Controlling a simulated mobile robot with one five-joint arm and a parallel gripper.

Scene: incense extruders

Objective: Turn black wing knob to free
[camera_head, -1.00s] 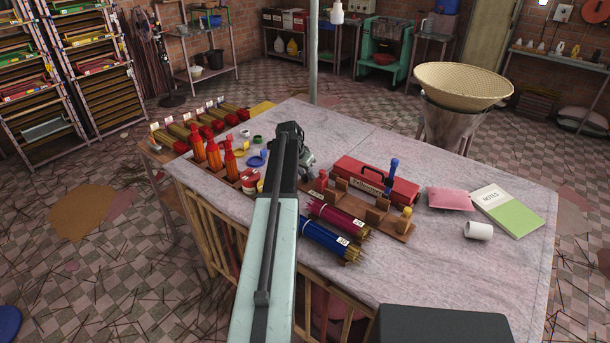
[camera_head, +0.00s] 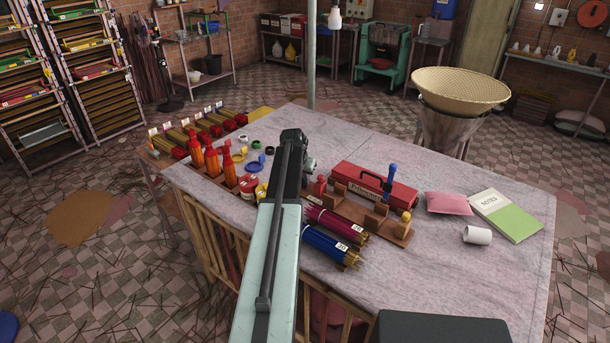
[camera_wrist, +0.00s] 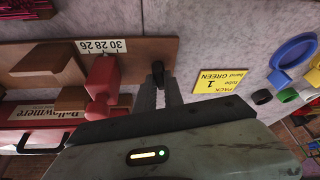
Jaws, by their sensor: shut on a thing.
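The black wing knob (camera_wrist: 158,74) shows in the wrist view at the edge of a brown wooden board (camera_wrist: 135,68). My gripper (camera_wrist: 160,91) is shut on the knob, with one finger on each side of it. The fingers hide part of the knob, so I cannot tell its exact angle. A red block (camera_wrist: 103,78) stands on the board to the left, below a white scale strip (camera_wrist: 101,46) marked 30, 28, 26. In the head view my arm hides the knob and the fingers.
A yellow label card (camera_wrist: 220,81) lies right of the knob, with blue, green and black rings beyond. In the head view, a red toolbox (camera_head: 376,188) and bundled sticks (camera_head: 333,243) lie right of my arm. Orange-red tubes (camera_head: 211,163) stand left. The right tabletop is partly clear.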

